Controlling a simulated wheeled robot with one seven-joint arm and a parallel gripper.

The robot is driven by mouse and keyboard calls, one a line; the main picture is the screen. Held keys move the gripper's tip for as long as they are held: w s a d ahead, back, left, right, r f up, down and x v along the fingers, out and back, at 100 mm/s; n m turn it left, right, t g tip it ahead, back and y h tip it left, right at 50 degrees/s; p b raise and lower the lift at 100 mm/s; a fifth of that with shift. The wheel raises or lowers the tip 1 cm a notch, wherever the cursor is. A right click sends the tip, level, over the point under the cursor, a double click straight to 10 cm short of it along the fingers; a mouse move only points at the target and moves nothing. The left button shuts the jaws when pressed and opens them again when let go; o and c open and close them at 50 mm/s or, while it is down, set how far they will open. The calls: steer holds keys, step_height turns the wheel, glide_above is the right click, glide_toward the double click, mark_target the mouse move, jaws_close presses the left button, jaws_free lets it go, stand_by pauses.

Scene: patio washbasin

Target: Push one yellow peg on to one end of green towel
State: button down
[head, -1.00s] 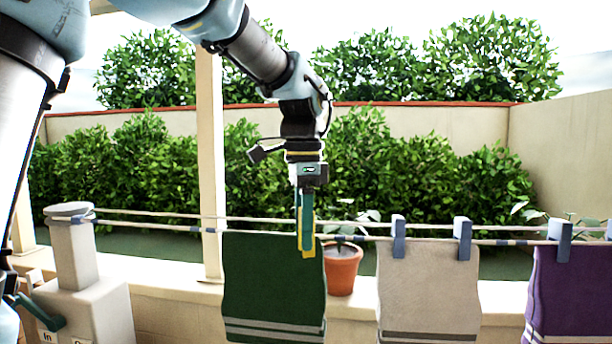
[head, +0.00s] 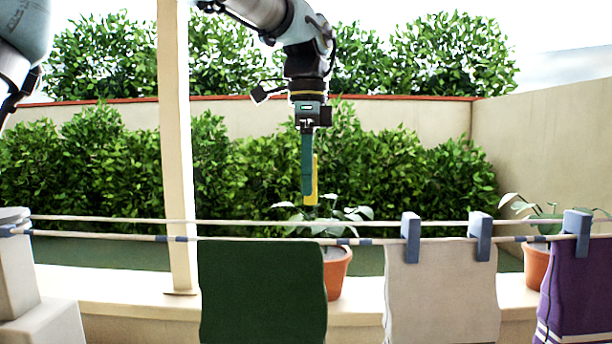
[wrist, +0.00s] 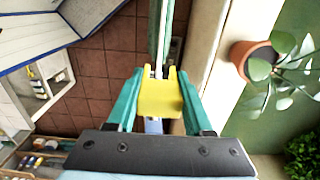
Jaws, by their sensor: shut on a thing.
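The yellow peg (head: 315,183) is between the teal fingers of my gripper (head: 309,195), which is shut on it. It points down, above the washing line and near the right end of the green towel (head: 262,290). The peg's lower tip is apart from the towel's top edge in the head view. The green towel hangs over the line with no peg on it. In the wrist view the peg (wrist: 160,97) fills the gap between both fingers, above the line. The towel (wrist: 160,22) shows there as a narrow green strip.
Two cords of the line run across, from a pale post (head: 14,270) at left. A grey towel (head: 442,290) with two blue pegs and a purple towel (head: 580,290) hang to the right. A potted plant (head: 338,270) stands behind the line.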

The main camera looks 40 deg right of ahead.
steer(key=shift+f+b, duration=3.9)
steer(key=shift+f, duration=0.15)
steer(key=shift+f+b, duration=0.5)
steer(key=shift+f, duration=0.55)
steer(key=shift+c, duration=1.1)
jaws_free()
step_height(320, 180, up, 8)
steer(key=p, duration=0.8)
steer(key=shift+r, duration=0.1)
